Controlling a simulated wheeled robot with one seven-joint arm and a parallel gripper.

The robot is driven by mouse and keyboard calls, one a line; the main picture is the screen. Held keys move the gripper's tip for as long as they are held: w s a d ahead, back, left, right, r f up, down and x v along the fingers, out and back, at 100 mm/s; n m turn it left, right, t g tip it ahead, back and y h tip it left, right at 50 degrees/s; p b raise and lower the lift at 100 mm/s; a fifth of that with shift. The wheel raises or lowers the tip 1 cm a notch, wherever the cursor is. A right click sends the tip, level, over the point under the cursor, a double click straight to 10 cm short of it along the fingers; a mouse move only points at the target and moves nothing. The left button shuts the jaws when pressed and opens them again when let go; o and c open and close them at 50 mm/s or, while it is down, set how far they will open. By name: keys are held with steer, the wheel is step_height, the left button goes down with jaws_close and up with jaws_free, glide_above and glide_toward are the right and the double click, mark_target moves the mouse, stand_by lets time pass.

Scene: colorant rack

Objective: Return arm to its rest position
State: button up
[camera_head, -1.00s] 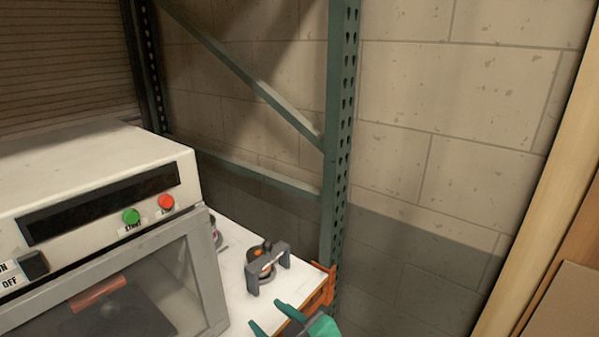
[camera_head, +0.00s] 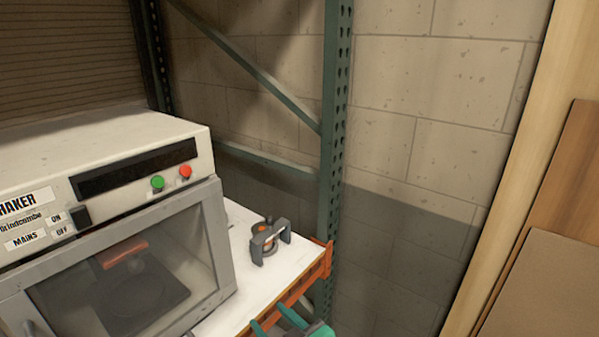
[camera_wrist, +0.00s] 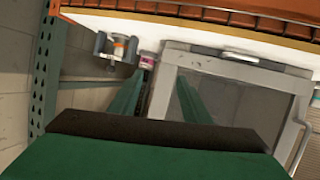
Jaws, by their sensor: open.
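My gripper (camera_head: 272,320) is green and shows at the bottom edge of the head view, in front of the shelf's orange edge. Its two fingers are apart, with nothing visible between them. In the wrist view my gripper (camera_wrist: 158,95) also has its fingers spread and empty. A small dark clamp-like holder with an orange part (camera_head: 268,240) stands on the white shelf, apart from my gripper. The holder (camera_wrist: 115,48) also shows at the upper left of the wrist view.
A white shaker machine (camera_head: 110,170) with a glass-fronted door stands on the white shelf (camera_head: 290,268) at left. A green perforated rack post (camera_head: 335,130) rises behind the shelf. Brown boards (camera_head: 545,285) lean at right. A small pinkish container (camera_wrist: 148,60) sits near the machine.

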steer(key=s+d+f+m+t+h, duration=0.1)
steer(key=s+d+f+m+h, duration=0.25)
steer(key=f, duration=0.55)
steer(key=s+f+m+t+h, duration=0.1)
steer(key=s+f+m+h, duration=0.1)
steer(key=s+f+m, duration=0.4)
steer(key=s+d+f+n+h, duration=0.1)
steer(key=s, duration=1.1)
steer(key=s+d+f+t+h, duration=0.1)
steer(key=s+f, duration=0.1)
steer(key=s, duration=0.9)
steer(key=shift+s+n+t, duration=0.3)
steer(key=shift+s+n, duration=0.05)
steer(key=shift+d, duration=0.1)
